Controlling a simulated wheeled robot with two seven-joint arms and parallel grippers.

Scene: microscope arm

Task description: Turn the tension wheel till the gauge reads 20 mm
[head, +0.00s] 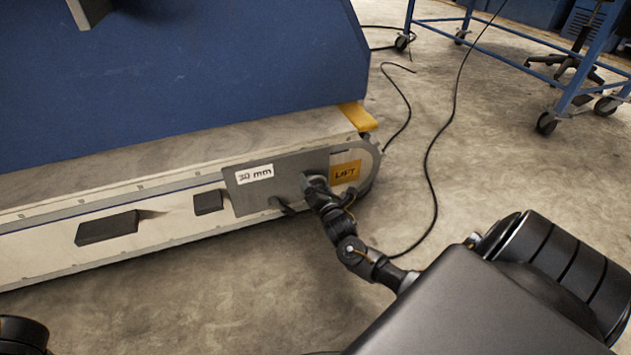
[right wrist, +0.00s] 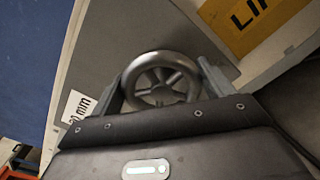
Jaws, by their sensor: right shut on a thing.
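The tension wheel (right wrist: 160,79) is a grey spoked wheel on a grey plate (head: 285,172) at the right end of the conveyor-like frame. My right gripper (right wrist: 163,88) has one finger on each side of the wheel's rim and is shut on it. In the head view the right gripper (head: 310,192) is at the plate and largely hides the wheel. A white tag (head: 255,174) on the plate appears to read 20 mm, its first figure unclear; it is cut off in the right wrist view (right wrist: 76,106). I see no scale or pointer. My left gripper is not seen.
A yellow LIFT label (head: 346,172) is right of the wheel. A dark lever or knob (head: 281,206) sticks out below the plate. Black blocks (head: 107,228) sit on the frame's side. A blue machine body (head: 180,80) rises behind. Black cable (head: 430,165) lies on the floor.

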